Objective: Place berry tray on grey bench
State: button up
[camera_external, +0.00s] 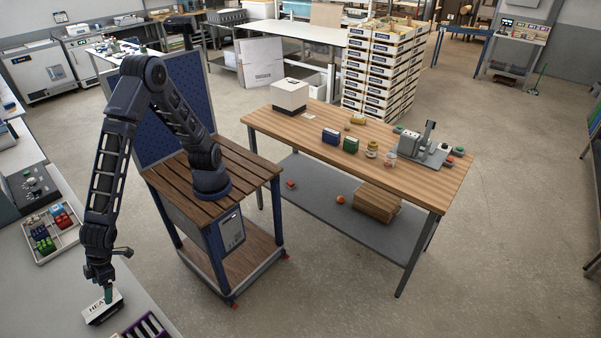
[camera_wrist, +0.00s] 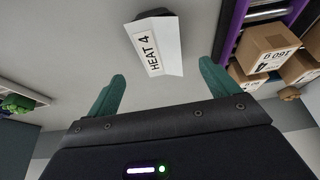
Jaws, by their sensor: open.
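A shallow pale tray (camera_external: 67,240) with compartments of red, green and blue items lies at the left on the light grey bench (camera_external: 62,292). I cannot tell whether these items are berries. A corner of a tray (camera_wrist: 38,97) with green items shows at the left edge of the wrist view. My gripper (camera_external: 108,294) is low over the bench, to the right of and nearer than the tray. In the wrist view my gripper (camera_wrist: 163,85) is open, its teal fingers apart with nothing between them. A white HEAT 4 sign (camera_wrist: 158,48) sits just beyond the fingertips.
A purple-edged rack (camera_external: 146,327) is close right of my gripper; in the wrist view, brown boxes (camera_wrist: 265,46) stand there. A wooden-topped table (camera_external: 265,125) with a white box and small goods stands to the right. Stacked crates (camera_external: 378,75) stand behind it.

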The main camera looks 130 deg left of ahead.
jog(key=shift+v, duration=1.5)
jog(key=w+a+r+n+t, duration=0.15)
jog(key=w+a+r, duration=0.3)
jog(key=a, duration=0.55)
jog(key=w+a+r+n+y, duration=0.1)
jog(key=w+a+r+n, duration=0.2)
jog(key=a+r, duration=0.5)
jog(key=w+a+r+n+t, duration=0.1)
jog(key=w+a+r+n, duration=0.2)
jog(key=a, duration=0.9)
jog(key=s+a+r+n+t+y, duration=0.1)
jog(key=s+a+r+n, duration=0.1)
jog(key=a, duration=0.7)
jog(key=s+a+r+n+t+y, duration=0.1)
jog(key=s+a+r+n, duration=0.15)
jog(key=a, duration=0.65)
jog(key=s+a+n+y, duration=0.1)
jog(key=s+a+n, duration=0.5)
jog(key=s+a, duration=0.4)
jog(key=a+f, duration=0.1)
jog(key=a, duration=0.2)
jog(key=shift+a+y, duration=0.25)
jog(key=shift+y, duration=0.05)
